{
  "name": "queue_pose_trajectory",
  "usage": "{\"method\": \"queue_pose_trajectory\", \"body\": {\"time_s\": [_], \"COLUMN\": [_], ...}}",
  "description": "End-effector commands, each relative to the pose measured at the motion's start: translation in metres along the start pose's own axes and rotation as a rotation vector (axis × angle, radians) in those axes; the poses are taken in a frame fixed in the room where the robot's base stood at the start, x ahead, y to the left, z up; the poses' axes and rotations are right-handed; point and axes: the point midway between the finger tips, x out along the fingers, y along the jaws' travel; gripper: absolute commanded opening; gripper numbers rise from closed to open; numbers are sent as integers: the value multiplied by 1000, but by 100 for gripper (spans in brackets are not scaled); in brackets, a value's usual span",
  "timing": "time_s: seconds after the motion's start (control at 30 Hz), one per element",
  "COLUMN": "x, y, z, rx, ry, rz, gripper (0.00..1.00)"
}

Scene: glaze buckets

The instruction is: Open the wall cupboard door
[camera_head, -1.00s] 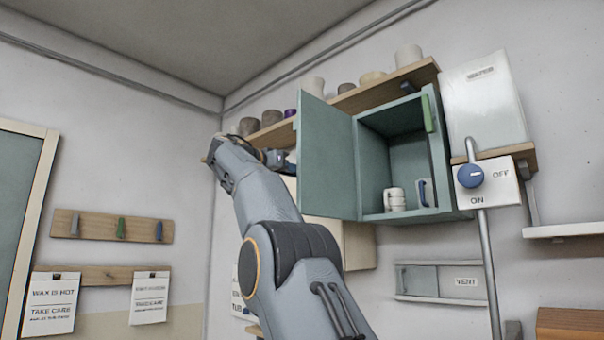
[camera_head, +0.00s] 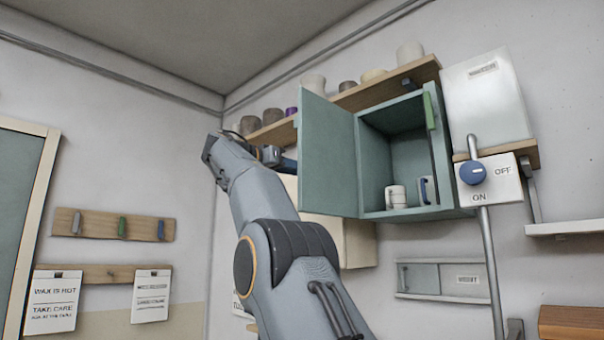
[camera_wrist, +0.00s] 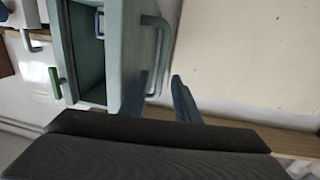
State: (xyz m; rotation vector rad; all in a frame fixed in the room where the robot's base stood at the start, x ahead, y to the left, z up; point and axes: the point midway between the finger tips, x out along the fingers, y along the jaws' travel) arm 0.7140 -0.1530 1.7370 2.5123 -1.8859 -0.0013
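The teal wall cupboard (camera_head: 443,160) has its door (camera_head: 327,155) standing wide open, swung out to the left. Its inside shows, with a white mug (camera_head: 395,197) and a blue-and-white mug (camera_head: 427,190) on the cupboard floor. In the wrist view, the door (camera_wrist: 125,45) carries a grey-green bar handle (camera_wrist: 163,45). My gripper (camera_wrist: 160,76) is open, its two blue fingers apart on either side of the handle's end in the picture. I cannot tell whether they touch it. In the head view, the door hides my fingers; my wrist shows at its left edge.
A shelf (camera_head: 385,90) with several pots runs above the cupboard. A white box (camera_head: 487,100) and an ON/OFF switch panel (camera_head: 489,182) are at its right. A cream cabinet (camera_head: 355,245) sits below and behind the door. A green strip (camera_head: 429,111) is on the cupboard's right front edge.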

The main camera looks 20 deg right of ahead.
Motion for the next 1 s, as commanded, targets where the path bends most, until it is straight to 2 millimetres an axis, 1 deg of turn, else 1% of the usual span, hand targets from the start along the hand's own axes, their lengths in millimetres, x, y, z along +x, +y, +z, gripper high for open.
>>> {"method": "queue_pose_trajectory", "body": {"time_s": [0.03,0.2,0.4,0.57,1.0], "x": [-9,-38,-59,-63,-62], "y": [-1,-1,0,0,0], "z": [2,2,1,1,1], "rx": [1,1,0,0,0], "ry": [0,-1,0,-1,-1], "rz": [-2,-3,-1,1,1], "gripper": [29,29,29,29,29]}}
